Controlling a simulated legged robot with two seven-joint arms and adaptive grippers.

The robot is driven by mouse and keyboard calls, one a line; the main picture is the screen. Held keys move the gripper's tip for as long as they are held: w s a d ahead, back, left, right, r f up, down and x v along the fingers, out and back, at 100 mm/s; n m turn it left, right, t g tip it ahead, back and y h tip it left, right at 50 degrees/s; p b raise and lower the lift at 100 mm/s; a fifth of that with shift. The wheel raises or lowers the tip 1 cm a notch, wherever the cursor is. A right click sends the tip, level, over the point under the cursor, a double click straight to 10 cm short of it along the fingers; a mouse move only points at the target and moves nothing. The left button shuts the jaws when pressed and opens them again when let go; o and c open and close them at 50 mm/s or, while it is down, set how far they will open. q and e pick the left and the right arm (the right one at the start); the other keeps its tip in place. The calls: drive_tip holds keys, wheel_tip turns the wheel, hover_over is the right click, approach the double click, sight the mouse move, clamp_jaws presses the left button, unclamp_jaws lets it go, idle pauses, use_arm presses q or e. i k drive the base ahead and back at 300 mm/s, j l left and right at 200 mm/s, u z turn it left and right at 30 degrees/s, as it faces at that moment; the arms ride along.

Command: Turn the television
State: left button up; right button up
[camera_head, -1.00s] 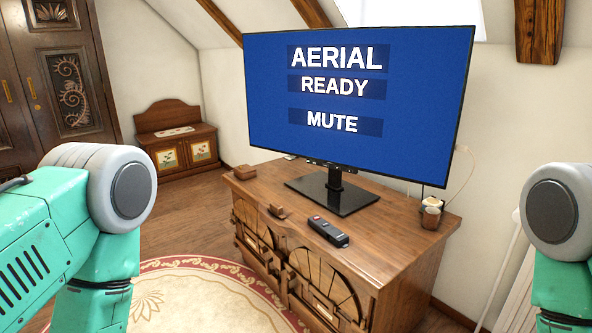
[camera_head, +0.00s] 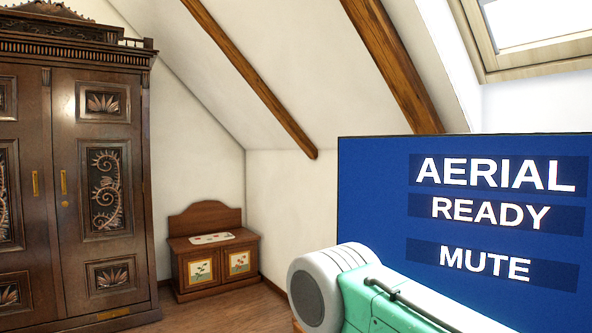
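The television (camera_head: 375,190) fills the right part of the view. Its screen is blue and lit, with the words AERIAL, READY and MUTE in white. Its right edge is cut off by the frame, and its lower part is hidden behind my green and grey arm, which comes in from the bottom right. The stand, the remote and the cabinet top are not visible now. Neither gripper shows in this view.
A dark carved armoire (camera_head: 98,160) stands at the left. A small wooden chest (camera_head: 214,262) with painted flower panels sits in the corner. Brown wooden floor lies before it. Sloped beams and a skylight (camera_head: 535,25) are above.

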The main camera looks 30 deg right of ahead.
sight(498, 224)
drive_tip(key=i+z, duration=0.2)
drive_tip(key=i, duration=0.3)
drive_tip(key=i+j+z, duration=0.2)
drive_tip(key=i, duration=0.3)
drive_tip(key=i+z, duration=0.15)
drive_tip(key=i, duration=0.3)
